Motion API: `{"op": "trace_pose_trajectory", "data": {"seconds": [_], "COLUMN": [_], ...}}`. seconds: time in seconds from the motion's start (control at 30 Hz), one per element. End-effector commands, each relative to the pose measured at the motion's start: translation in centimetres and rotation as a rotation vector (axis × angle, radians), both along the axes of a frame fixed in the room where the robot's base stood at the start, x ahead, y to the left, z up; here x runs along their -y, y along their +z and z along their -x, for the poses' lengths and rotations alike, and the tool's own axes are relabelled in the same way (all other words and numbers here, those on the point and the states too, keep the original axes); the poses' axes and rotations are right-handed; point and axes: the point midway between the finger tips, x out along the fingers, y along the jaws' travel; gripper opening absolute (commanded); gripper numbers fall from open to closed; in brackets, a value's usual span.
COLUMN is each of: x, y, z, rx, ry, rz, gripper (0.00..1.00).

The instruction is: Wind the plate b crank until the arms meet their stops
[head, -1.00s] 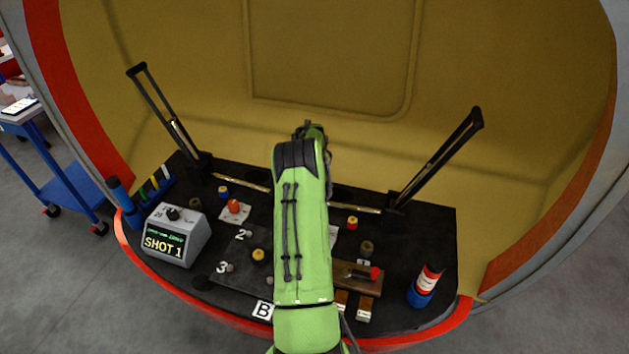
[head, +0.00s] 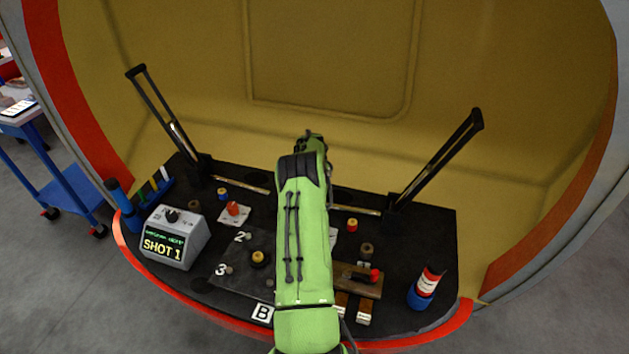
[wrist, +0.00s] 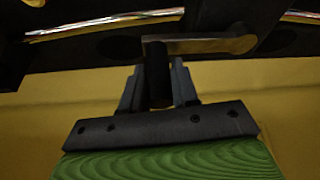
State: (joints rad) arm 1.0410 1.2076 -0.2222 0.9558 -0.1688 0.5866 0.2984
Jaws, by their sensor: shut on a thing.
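The crank shows in the wrist view as a metal lever (wrist: 215,44) running right from a dark upright handle (wrist: 158,70). My gripper (wrist: 157,75) is shut on that handle, with one finger on each side. In the head view my own green arm hides the crank and gripper. Two black frame arms stand at the back of the dark deck, the left one (head: 152,102) and the right one (head: 442,156). Both are raised and lean outward. Whether they touch any stops cannot be made out. A white B label (head: 262,312) is on the deck's front edge.
A grey box reading SHOT 1 (head: 174,238) stands at the left of the deck. Several small knobs and a wooden block with a red knob (head: 375,275) sit around my arm. A red, white and blue cylinder (head: 426,288) is at the right. A yellow curved wall stands behind.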

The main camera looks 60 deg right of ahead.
Motion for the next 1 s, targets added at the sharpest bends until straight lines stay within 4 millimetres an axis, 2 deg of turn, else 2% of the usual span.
{"op": "trace_pose_trajectory", "data": {"seconds": [0.23,0.43,1.0], "x": [-0.3,-1.2,-6.2], "y": [0.0,-0.1,-0.2], "z": [0.0,0.1,-0.8], "rx": [-0.001,-0.001,-0.001], "ry": [-0.023,-0.111,-0.62], "rz": [-0.002,-0.002,-0.003], "gripper": [0.0,0.0,0.0]}}
